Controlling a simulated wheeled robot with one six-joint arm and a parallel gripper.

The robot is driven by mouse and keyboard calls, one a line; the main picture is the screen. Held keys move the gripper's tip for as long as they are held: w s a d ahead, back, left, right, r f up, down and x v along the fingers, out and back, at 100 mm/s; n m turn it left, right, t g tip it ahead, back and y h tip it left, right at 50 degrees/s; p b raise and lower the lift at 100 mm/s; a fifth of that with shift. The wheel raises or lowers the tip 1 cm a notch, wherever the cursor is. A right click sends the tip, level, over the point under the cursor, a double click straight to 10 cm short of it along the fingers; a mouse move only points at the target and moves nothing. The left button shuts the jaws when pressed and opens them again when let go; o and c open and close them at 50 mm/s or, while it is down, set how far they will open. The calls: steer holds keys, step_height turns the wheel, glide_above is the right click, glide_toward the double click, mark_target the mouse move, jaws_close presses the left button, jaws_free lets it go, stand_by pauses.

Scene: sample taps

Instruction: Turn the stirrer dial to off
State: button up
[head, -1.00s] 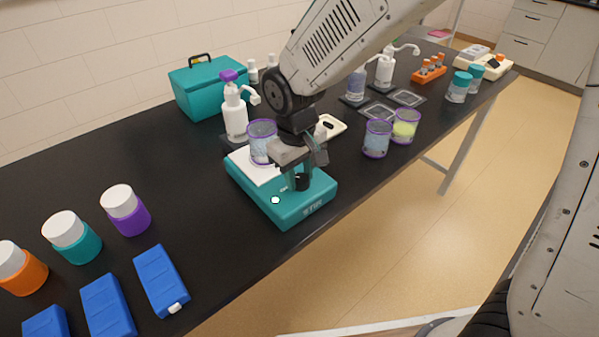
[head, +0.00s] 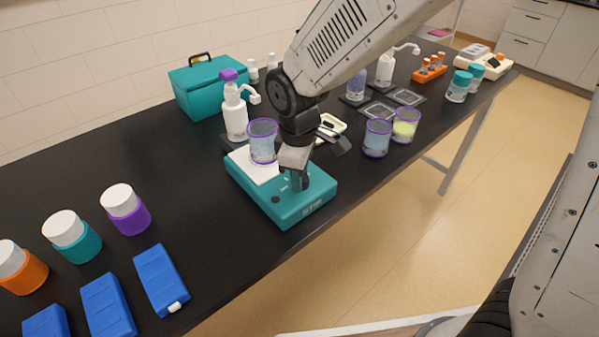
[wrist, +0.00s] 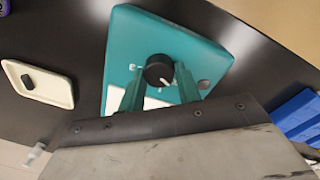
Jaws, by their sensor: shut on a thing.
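The teal stirrer (head: 283,213) stands near the table's front edge, with a white top plate (head: 246,163) bearing a purple-rimmed beaker (head: 263,147). My gripper (head: 297,183) reaches down over the stirrer's front panel and hides the dial in the head view. In the wrist view the black round dial (wrist: 158,70) sits between the two green fingers of my gripper (wrist: 159,82), which is shut on it. The dial's white pointer line slants toward the picture's lower right. A small round lamp (head: 275,199) on the panel is dark; it also shows grey in the wrist view (wrist: 203,84).
A white pump bottle (head: 236,118) stands behind the stirrer. Two purple-rimmed beakers (head: 377,139) (head: 405,125) stand to its right. A shallow white tray (wrist: 38,84) lies near the gripper. Blue blocks (head: 161,279) lie at the front left, with bare tabletop between.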

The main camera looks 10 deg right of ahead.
steer(key=shift+w+a+r, duration=0.1)
stand_by(0.3)
steer(key=o, duration=1)
steer(key=shift+c, duration=0.2)
steer(key=r, duration=0.7)
steer(key=shift+s+r, duration=0.25)
steer(key=shift+r, duration=0.1)
